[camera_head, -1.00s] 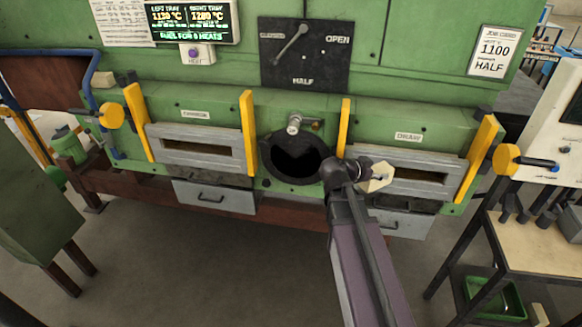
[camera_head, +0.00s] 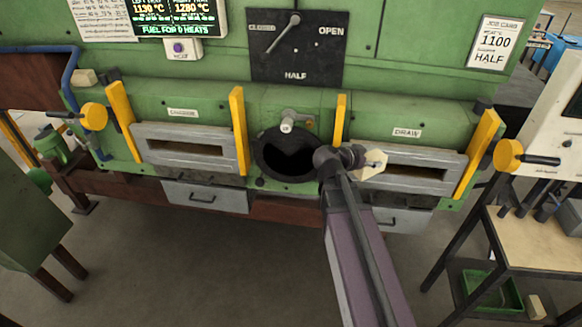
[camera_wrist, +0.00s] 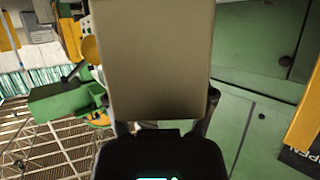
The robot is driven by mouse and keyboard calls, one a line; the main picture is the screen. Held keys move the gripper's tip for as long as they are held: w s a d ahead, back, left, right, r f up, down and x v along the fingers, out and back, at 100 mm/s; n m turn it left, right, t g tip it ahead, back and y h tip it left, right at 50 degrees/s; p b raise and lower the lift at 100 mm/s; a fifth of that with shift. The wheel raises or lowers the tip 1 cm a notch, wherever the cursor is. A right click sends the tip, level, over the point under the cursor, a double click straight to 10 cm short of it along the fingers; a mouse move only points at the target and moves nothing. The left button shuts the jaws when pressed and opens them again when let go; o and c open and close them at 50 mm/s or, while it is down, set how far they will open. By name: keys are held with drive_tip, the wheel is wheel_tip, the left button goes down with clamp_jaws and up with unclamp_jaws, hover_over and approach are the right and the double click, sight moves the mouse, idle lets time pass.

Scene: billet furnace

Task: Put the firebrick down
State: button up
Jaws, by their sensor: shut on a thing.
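The firebrick (camera_wrist: 155,60) is a plain beige block that fills the upper middle of the wrist view. My gripper (camera_wrist: 165,118) is shut on it, with dark fingers at its two sides. In the head view the firebrick (camera_head: 372,165) shows as a small cream block at the end of my arm. My gripper (camera_head: 358,160) holds it in front of the furnace, between the round dark opening and the right slot. I cannot tell how far it is from the furnace face.
The green furnace has a round port (camera_head: 288,156), a left slot (camera_head: 185,150) and a right slot (camera_head: 415,173). Yellow bars flank the slots. A cream block (camera_head: 87,77) lies on the left ledge. A bench (camera_head: 535,238) stands at right, with a green bin (camera_head: 488,290) below. Open floor lies in front.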

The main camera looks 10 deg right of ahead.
drive_tip(key=shift+a, duration=0.15)
drive_tip(key=w+a+n+t, duration=0.1)
drive_tip(key=w+a, duration=0.1)
drive_tip(key=w+a+n+t+y+p, duration=0.1)
drive_tip(key=a, duration=0.2)
drive_tip(key=w+a+r+n+t+y, duration=0.1)
drive_tip(key=w+a, duration=0.1)
drive_tip(key=shift+w+a+r+p, duration=0.1)
drive_tip(key=shift+w+a+p, duration=0.2)
drive_tip(key=shift+p, duration=0.1)
drive_tip(key=w+a+f+n+t+y+b, duration=0.2)
drive_tip(key=w+a+f+b, duration=0.3)
drive_tip(key=a+f+b, duration=0.3)
drive_tip(key=w+a+f+n+t+y+b, duration=0.3)
drive_tip(key=a+f+b, duration=0.5)
drive_tip(key=f+b, duration=0.3)
drive_tip(key=shift+w+a+f+n+y+b, duration=0.15)
drive_tip(key=shift+w+a+n+y+b, duration=0.3)
drive_tip(key=shift+w+n+y, duration=0.4)
